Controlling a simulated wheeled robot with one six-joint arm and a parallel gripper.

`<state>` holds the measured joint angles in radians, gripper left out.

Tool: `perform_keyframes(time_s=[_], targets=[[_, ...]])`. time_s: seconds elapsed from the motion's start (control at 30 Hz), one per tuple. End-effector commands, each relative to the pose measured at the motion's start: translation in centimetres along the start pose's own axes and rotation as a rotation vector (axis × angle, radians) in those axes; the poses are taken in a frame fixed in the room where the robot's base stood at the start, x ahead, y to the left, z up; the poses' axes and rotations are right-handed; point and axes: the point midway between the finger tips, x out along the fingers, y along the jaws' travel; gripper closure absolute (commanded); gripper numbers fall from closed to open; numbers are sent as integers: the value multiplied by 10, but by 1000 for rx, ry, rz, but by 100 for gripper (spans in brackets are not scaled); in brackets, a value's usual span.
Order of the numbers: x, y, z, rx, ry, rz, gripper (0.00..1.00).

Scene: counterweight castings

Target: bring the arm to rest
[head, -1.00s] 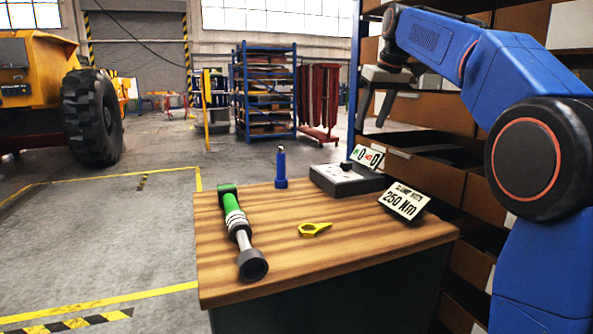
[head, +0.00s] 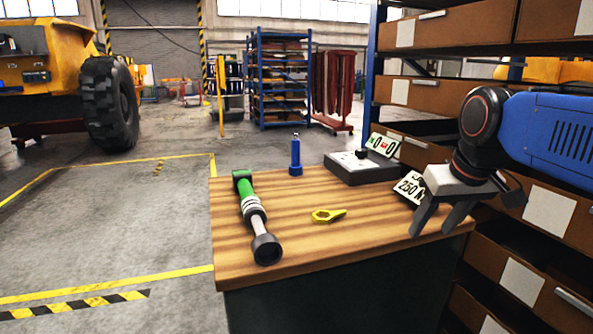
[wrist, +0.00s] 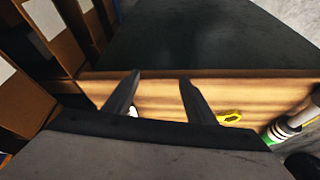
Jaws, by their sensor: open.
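My gripper (head: 437,222) is open and empty, with its fingers pointing down, at the right end of the wooden bench top. In the head view it partly covers the 250 Nm sign (head: 408,190). In the wrist view the two fingers (wrist: 160,92) stand apart with the bench's edge beyond them and nothing between them that I can see held. My blue arm reaches in from the right edge of the head view.
The bench (head: 325,248) bears a green-handled torque tool (head: 252,215), a yellow wrench-like piece (head: 328,215), a blue cylinder (head: 295,156) and a dark box (head: 358,168). Shelving with brown drawers (head: 548,215) stands close on the right. Open floor (head: 110,235) lies to the left.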

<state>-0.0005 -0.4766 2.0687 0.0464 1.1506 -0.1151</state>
Motion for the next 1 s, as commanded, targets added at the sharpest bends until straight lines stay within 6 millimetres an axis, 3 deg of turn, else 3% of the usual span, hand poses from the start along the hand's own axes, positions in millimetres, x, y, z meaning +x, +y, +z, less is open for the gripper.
perform_keyframes(time_s=[0.03, 0.3, 0.5, 0.67, 1.0], targets=[[8, -1, 23, 8, 0, 4, 49], [60, -3, 131, 60, 7, 29, 49], [91, -4, 184, 85, 11, 40, 49], [101, -4, 199, 93, 13, 44, 49], [101, -4, 199, 93, 13, 43, 49]])
